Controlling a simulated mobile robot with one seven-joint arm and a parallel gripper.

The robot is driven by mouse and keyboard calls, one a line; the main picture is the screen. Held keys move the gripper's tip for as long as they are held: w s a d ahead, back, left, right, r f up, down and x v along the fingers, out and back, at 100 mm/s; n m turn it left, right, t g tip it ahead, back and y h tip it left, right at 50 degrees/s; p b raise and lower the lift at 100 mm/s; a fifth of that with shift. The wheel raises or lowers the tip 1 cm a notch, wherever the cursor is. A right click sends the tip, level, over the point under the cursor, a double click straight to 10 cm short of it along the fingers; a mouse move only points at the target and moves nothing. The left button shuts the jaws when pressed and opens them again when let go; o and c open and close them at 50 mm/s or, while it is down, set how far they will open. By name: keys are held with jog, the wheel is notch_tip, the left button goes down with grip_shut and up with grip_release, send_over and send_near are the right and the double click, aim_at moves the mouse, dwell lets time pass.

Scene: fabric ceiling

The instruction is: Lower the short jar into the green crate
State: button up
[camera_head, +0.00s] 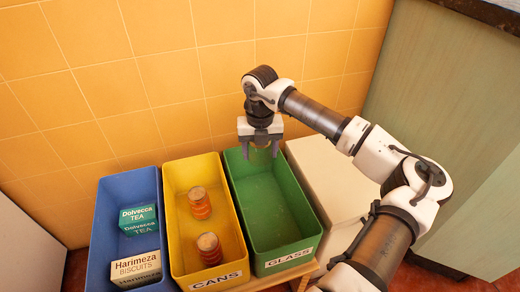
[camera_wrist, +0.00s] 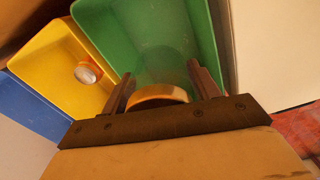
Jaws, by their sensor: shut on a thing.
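The green crate (camera_head: 270,212) stands at the right of three crates and is labelled GLASS. It also shows in the wrist view (camera_wrist: 125,35). My gripper (camera_head: 261,148) is over the far end of the green crate. In the wrist view my gripper (camera_wrist: 165,85) is shut on a clear glass jar with a tan lid (camera_wrist: 158,93), the fingers on either side of it. Below the lid the green crate shows through the glass. In the head view the jar is mostly hidden behind the fingers. I cannot tell how far its base is above the crate floor.
The yellow crate (camera_head: 222,264) labelled CANS holds two orange cans (camera_head: 200,203). The blue crate (camera_head: 103,235) at left holds a tea box (camera_head: 138,219) and a biscuit box (camera_head: 136,267). A tiled wall is behind; a white cabinet (camera_head: 325,175) is at right.

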jog(key=shift+f+b, duration=5.3)
jog(key=shift+f, duration=2.7)
jog(key=shift+f+b, duration=1.15)
jog(key=shift+f, duration=0.6)
jog(key=o, duration=1.2)
jog(key=shift+c, duration=0.2)
jog(key=shift+r, duration=0.1)
notch_tip(320, 180, up, 14)
jog(key=p, duration=0.5)
jog(key=shift+p, duration=0.4)
